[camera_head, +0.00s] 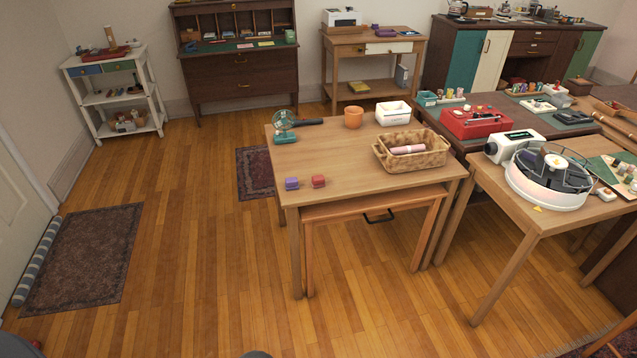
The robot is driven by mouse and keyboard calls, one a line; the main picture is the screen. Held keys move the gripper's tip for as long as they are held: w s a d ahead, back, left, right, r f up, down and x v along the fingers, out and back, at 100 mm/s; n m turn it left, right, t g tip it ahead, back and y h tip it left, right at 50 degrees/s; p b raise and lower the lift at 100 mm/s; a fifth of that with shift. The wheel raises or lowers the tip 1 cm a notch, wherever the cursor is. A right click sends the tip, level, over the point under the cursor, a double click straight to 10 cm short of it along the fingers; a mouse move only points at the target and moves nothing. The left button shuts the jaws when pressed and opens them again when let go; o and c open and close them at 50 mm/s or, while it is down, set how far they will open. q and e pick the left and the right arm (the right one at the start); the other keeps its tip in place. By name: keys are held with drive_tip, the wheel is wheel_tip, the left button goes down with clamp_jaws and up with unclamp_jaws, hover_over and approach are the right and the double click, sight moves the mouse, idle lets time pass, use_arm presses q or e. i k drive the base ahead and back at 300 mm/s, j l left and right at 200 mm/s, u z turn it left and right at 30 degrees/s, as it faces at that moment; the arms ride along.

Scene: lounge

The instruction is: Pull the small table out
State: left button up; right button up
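The small table (340,211) is orange-brown wood and stands nested under a larger light-wood table (345,165) in the middle of the head view. Its front edge and front legs show just in front of the larger table's edge; the rest of it is hidden beneath. A black handle (379,216) is on its front, right of the middle. Neither of my grippers can be made out in the head view.
On the larger table are a wicker basket (424,158), a white bin (393,112), an orange pot (353,117), a green fan (284,127) and small blocks (318,181). Another table (487,192) stands close on the right.

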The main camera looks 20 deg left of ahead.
sight(320, 214)
drive_tip(key=i+l+z, duration=0.15)
drive_tip(key=i+l, duration=0.55)
drive_tip(key=i+j, duration=0.05)
